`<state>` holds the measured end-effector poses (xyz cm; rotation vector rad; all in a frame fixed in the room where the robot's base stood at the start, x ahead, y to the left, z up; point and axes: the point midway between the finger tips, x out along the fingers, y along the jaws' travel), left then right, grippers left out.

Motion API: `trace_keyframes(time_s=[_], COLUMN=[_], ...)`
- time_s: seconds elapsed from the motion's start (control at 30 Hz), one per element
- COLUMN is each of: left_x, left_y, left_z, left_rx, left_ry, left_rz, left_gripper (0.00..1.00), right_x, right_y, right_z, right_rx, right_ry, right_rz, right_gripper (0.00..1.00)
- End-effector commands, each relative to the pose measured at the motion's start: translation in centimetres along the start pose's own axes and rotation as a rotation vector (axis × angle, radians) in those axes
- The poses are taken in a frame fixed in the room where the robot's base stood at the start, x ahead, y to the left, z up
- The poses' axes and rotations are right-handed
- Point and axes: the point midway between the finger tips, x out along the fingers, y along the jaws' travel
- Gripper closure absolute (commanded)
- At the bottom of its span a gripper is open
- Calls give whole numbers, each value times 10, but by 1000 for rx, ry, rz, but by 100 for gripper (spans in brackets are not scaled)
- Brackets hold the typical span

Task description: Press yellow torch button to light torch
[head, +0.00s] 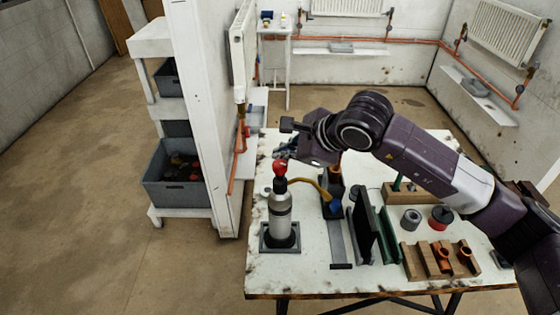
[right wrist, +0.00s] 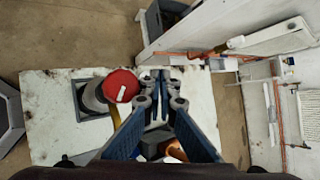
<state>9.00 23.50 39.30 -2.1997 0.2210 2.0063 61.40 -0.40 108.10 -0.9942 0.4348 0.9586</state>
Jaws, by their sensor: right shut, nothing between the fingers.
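The gas bottle (head: 280,212) stands upright in a square dark holder at the left of the table, with a red knob (head: 280,168) on top. The red knob also shows in the right wrist view (right wrist: 121,86), left of the fingers. A yellow hose (head: 308,182) runs from the bottle top to the dark torch stand (head: 333,200). I cannot make out the yellow button; my arm covers part of the torch. My right gripper (right wrist: 160,84) is shut and empty, its tips beside the red knob, apart from it in the wrist view. My left gripper is not in view.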

Motion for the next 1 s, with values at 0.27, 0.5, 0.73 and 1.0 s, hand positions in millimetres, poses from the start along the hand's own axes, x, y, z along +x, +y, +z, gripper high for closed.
trace_keyframes(time_s=[0.27, 0.5, 0.73, 1.0], left_x=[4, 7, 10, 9], left_y=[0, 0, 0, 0], left_z=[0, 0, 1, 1], left_rx=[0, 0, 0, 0], left_ry=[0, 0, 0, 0], left_rz=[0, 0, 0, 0], left_gripper=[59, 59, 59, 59], right_x=[2, 3, 5, 4], right_y=[1, 2, 4, 4], right_z=[-1, -2, -3, -3], right_rx=[0, 0, 0, 0], right_ry=[0, 0, 0, 1], right_rz=[0, 0, 1, 1], right_gripper=[100, 100, 100, 100])
